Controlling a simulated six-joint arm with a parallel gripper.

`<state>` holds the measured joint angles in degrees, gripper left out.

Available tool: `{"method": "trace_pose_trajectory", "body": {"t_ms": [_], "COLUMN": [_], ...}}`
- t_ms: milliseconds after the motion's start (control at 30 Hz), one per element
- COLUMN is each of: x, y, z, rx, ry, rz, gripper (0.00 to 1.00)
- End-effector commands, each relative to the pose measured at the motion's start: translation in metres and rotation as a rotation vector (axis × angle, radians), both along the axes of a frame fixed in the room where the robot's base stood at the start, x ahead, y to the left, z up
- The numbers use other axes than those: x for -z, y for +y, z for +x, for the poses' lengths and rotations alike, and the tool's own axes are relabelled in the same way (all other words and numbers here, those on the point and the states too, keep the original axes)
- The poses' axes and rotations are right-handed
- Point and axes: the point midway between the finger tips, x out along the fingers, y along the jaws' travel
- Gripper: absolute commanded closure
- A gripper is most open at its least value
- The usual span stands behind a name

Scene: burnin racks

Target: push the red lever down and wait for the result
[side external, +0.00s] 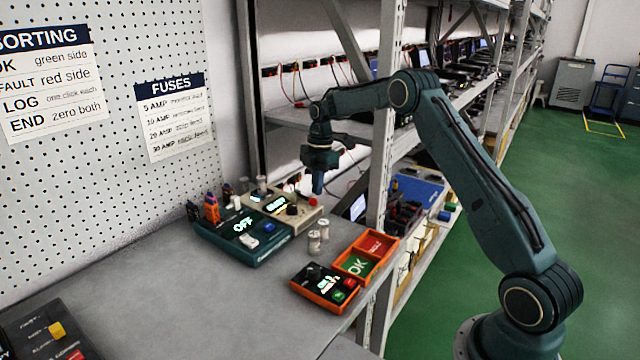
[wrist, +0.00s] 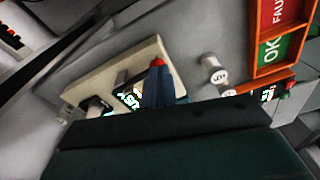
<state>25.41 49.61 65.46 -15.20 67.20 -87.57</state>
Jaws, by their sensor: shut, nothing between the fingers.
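The red lever shows as a small red knob (side external: 313,201) at the right end of a beige tester (side external: 300,222) on the bench. In the wrist view the red knob (wrist: 157,61) shows right at the fingertips. My gripper (side external: 318,190) points down, shut and empty, with its tips just above or at the knob; I cannot tell whether they touch. The lever's shaft is hidden, so its position is unclear. The tester's lit display (side external: 276,204) seems to read BUSY; its display (wrist: 132,97) is partly covered by my gripper in the wrist view.
A teal box (side external: 243,238) reading OFF stands in front of the tester. Glass fuses (side external: 314,242), an orange two-part tray (side external: 349,268) marked OK and FAULT, and an orange-edged counter box (side external: 325,288) stand nearby.

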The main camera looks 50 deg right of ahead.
Motion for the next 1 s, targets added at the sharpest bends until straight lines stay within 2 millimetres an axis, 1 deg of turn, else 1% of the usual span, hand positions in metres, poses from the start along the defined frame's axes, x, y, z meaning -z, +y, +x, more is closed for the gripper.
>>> {"method": "trace_pose_trajectory", "body": {"t_ms": [33, 267, 500, 800, 1000], "x": [-0.017, -0.034, -0.061, -0.076, -0.080], "y": [-0.027, -0.024, -0.015, -0.009, -0.007], "z": [0.000, 0.000, 0.000, 0.001, 0.000], "rx": [0.027, 0.022, 0.011, 0.004, 0.002], "ry": [-0.042, -0.036, -0.021, -0.007, -0.003], "rz": [-0.026, -0.023, -0.015, -0.006, -0.006], "gripper": [1.00, 1.00, 1.00, 1.00, 1.00]}}
